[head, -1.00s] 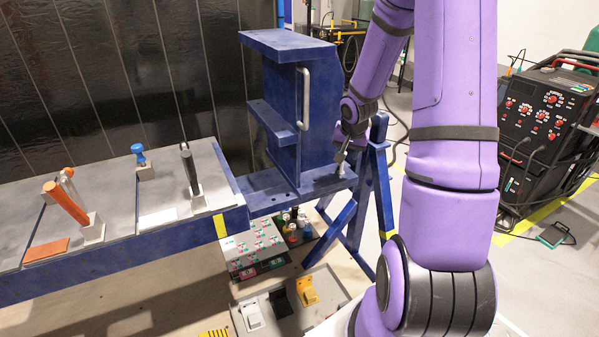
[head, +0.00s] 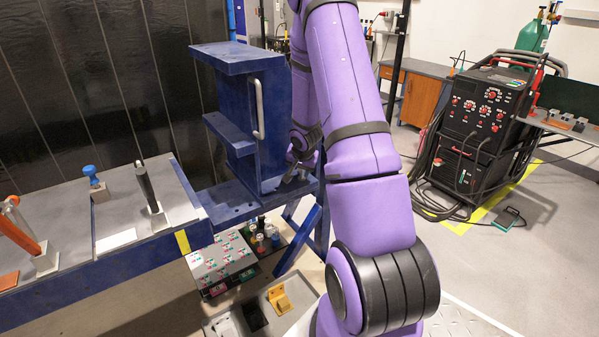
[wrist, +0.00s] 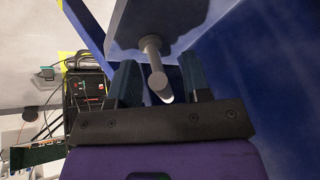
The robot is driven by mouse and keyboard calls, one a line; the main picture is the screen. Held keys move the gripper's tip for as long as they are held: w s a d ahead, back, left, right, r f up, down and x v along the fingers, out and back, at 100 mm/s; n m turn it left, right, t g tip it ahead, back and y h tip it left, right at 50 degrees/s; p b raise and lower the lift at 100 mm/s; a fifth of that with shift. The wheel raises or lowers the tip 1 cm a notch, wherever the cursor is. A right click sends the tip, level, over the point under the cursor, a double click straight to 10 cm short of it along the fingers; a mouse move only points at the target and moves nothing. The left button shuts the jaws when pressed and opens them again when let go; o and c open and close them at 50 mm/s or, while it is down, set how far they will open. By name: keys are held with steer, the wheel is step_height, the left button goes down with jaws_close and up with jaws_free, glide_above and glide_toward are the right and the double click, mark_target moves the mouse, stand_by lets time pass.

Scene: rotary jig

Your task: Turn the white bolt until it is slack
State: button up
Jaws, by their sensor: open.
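The white bolt (wrist: 155,70) shows in the wrist view as a pale grey-white rod with a round end, standing out from a grey plate (wrist: 155,22). My gripper (wrist: 158,74) is open, with one dark finger on each side of the bolt. The bolt appears between the fingers, with a gap visible on both sides. In the head view my gripper (head: 291,174) is low beside the blue upright fixture (head: 230,115), over its ledge. I cannot make out the bolt there; my gripper and arm cover that spot.
The blue fixture's wall (wrist: 250,70) rises close on the right in the wrist view. A grey bench (head: 140,205) with clamps lies left in the head view. A black welding machine (head: 480,130) stands at right, with open floor before it.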

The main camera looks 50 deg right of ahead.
steer(key=shift+w+d+f, duration=0.2)
steer(key=shift+w+f, duration=0.05)
steer(key=shift+f, duration=0.4)
jaws_close()
